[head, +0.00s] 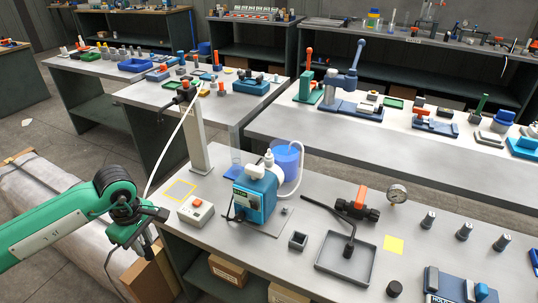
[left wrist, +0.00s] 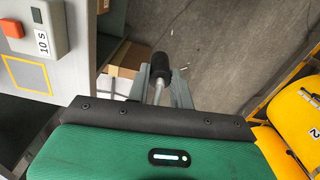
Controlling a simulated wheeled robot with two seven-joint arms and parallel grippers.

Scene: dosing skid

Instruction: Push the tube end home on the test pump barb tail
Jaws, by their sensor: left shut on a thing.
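A thin white tube (head: 172,137) hangs in a curve from the top of the grey post (head: 196,140) down to my left gripper (head: 150,213). The gripper is shut on it, left of the bench's front corner. In the left wrist view, a grey rod-like piece with a black cylindrical end (left wrist: 160,64) shows between the fingers (left wrist: 160,92); I cannot tell if this is the tube's end. A blue pump (head: 255,195) with a white head stands on the bench, well right of the gripper. I cannot make out which part is the barb tail. My right gripper is out of view.
A grey box with a red button (head: 195,211) and a yellow outlined square (head: 180,190) lie near the bench corner. A blue beaker (head: 286,155), a black valve with an orange handle (head: 358,203), a gauge (head: 397,193) and a grey tray (head: 325,262) stand further right.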

